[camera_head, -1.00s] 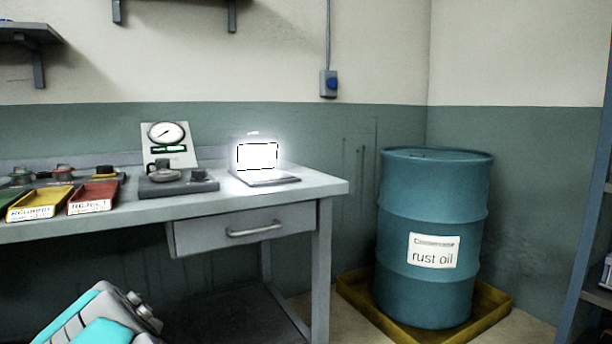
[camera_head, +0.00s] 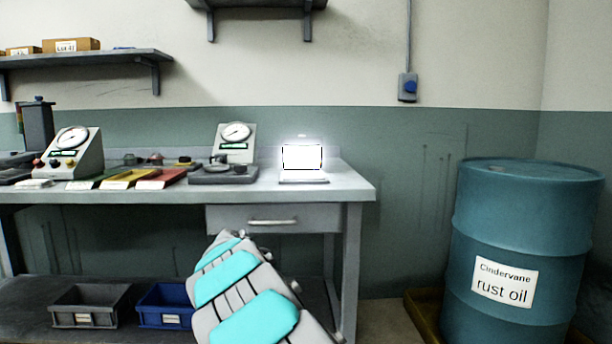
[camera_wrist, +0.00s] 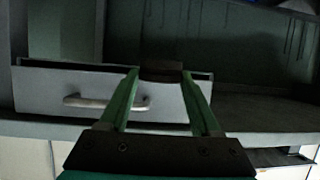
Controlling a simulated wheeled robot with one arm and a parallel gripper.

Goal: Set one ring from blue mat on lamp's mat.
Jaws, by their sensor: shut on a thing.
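In the wrist view my gripper (camera_wrist: 160,73) has two green fingers shut on a small dark ring (camera_wrist: 161,72), seen edge-on at the fingertips. Behind it is the bench's grey drawer front. In the head view a glowing white lamp (camera_head: 302,157) stands at the right end of the bench, with a thin flat mat (camera_head: 303,181) at its foot. The lamp's glare hides detail there. My gripper does not show in the head view, only my arm below the bench. I cannot make out the blue mat in either view.
The grey bench (camera_head: 345,188) carries a dial gauge (camera_head: 235,143) on a dark base (camera_head: 222,175), yellow (camera_head: 125,178) and red (camera_head: 160,180) trays and another dial instrument (camera_head: 75,152). A drawer (camera_head: 275,219) is below. A rust oil drum (camera_head: 525,250) stands right.

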